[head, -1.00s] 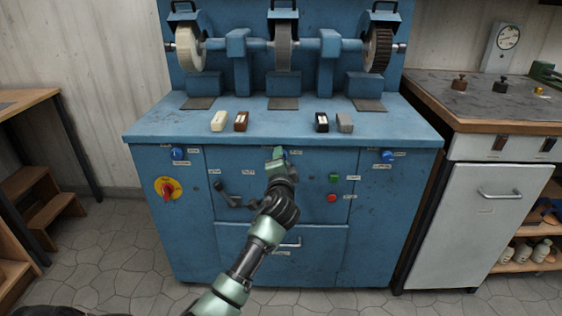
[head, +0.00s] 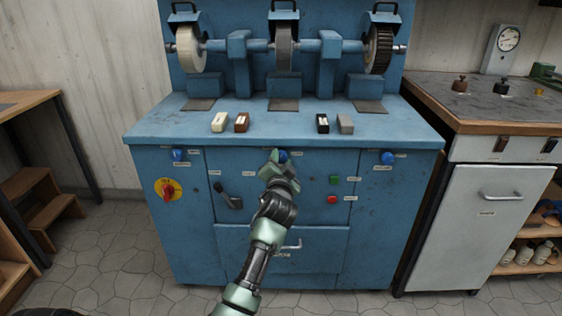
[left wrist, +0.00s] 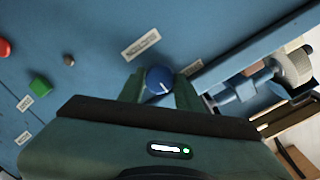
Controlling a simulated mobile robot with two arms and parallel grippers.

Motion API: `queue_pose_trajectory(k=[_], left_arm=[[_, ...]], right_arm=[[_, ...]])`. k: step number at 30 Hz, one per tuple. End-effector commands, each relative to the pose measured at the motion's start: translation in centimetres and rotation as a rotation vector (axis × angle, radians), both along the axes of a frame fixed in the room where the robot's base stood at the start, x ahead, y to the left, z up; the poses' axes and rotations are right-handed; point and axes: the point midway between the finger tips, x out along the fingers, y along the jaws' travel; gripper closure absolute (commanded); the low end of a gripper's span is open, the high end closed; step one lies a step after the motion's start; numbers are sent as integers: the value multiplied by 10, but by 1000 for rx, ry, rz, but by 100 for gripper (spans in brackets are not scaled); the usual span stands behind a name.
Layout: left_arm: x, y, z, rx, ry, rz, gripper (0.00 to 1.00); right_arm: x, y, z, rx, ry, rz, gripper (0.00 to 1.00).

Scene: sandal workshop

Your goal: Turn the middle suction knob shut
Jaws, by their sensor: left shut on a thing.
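The middle suction knob (head: 283,156) is a round blue knob on the front panel of the blue machine, just under its top edge. My left gripper (head: 274,160) is at it and partly covers it in the head view. In the left wrist view the knob (left wrist: 159,79) sits between the two green fingers of my left gripper (left wrist: 160,88), which is shut on it. A short white line shows on the knob's face, slanting in that picture. My right gripper is not in view.
Matching blue knobs sit to the left (head: 179,155) and right (head: 387,158). A dark lever (head: 228,196), a red-and-yellow switch (head: 168,189), and green (head: 335,180) and red (head: 332,199) buttons share the panel. A drawer handle (head: 290,245) lies below.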

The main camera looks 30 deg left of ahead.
Motion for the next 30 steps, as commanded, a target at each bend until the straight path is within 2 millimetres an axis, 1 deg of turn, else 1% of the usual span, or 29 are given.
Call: queue_pose_trajectory(k=[1, 8, 9, 10, 18, 21, 23, 26, 30], left_arm=[[0, -1, -3, -7, 3, -1, 100], [0, -1, -3, -7, 3, -1, 100], [0, -1, -3, -7, 3, -1, 61], [0, -1, -3, -6, 4, -1, 57], [0, -1, -1, -3, 1, 0, 57], [-3, -3, -1, -2, 1, -1, 57], [-9, -6, 0, -3, 1, -2, 57], [-23, -15, 1, -5, 2, -1, 57], [-44, -28, 2, -4, 3, -1, 57]], right_arm=[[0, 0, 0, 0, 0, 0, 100], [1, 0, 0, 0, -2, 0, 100], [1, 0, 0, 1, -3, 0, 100], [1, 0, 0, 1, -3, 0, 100], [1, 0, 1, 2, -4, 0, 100], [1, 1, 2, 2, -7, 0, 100], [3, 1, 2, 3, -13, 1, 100], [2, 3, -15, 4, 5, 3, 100], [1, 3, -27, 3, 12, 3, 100]])
